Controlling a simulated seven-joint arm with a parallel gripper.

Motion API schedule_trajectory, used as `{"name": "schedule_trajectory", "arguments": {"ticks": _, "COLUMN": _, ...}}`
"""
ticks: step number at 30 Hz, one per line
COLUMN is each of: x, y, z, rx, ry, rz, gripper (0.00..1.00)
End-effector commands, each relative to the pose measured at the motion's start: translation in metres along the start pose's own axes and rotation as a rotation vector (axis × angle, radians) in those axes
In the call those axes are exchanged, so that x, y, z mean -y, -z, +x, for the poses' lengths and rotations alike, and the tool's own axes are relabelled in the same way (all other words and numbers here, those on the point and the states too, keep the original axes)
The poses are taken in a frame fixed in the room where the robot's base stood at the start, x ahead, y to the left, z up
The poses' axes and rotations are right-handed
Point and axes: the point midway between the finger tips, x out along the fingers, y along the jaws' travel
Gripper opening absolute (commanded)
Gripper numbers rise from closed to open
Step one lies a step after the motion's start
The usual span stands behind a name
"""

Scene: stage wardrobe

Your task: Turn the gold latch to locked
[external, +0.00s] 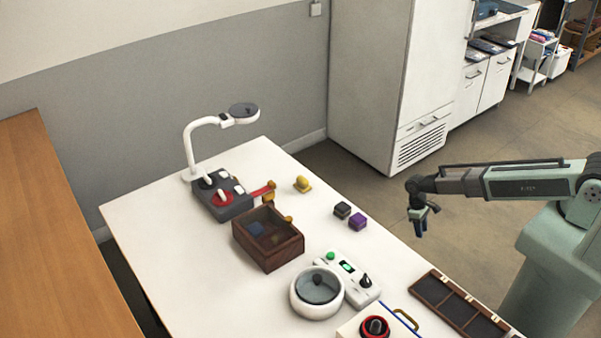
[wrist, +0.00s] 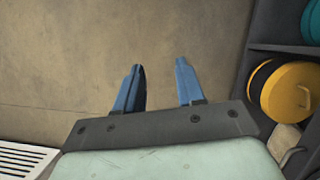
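Small gold parts show at the dark wooden box (external: 268,254) with a see-through lid: one gold piece (external: 288,219) at its right corner and another (external: 268,197) behind it, near a red lever. A thin gold handle (external: 405,319) shows at the front of the table. I cannot tell for certain which is the latch, or how it is turned. My gripper (external: 420,228) hangs off the table's right side, away from all of them. In the wrist view my gripper (wrist: 160,66) has its blue fingers apart with nothing between them.
On the white table (external: 160,235) stand a lamp (external: 190,140), a dark switch panel (external: 238,208), a yellow object (external: 303,184), black (external: 342,210) and purple (external: 357,221) cubes, a round white pot (external: 317,305), a white control box (external: 348,285) and a compartment tray (external: 425,292).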

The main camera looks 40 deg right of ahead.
Motion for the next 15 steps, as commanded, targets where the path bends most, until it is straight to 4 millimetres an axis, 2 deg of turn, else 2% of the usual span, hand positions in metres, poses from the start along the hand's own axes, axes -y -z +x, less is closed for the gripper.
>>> {"name": "schedule_trajectory", "arguments": {"ticks": 1, "x": 0.007, "y": 0.022, "z": -0.016, "rx": -0.02, "ry": -0.005, "rz": -0.019, "gripper": 0.38}}
{"name": "schedule_trajectory", "arguments": {"ticks": 3, "x": 0.018, "y": 0.042, "z": -0.038, "rx": -0.043, "ry": -0.01, "rz": -0.043, "gripper": 0.38}}
{"name": "schedule_trajectory", "arguments": {"ticks": 8, "x": 0.045, "y": 0.086, "z": -0.091, "rx": -0.094, "ry": -0.021, "rz": -0.098, "gripper": 0.38}}
{"name": "schedule_trajectory", "arguments": {"ticks": 15, "x": 0.095, "y": 0.14, "z": -0.179, "rx": -0.17, "ry": -0.034, "rz": -0.183, "gripper": 0.38}}
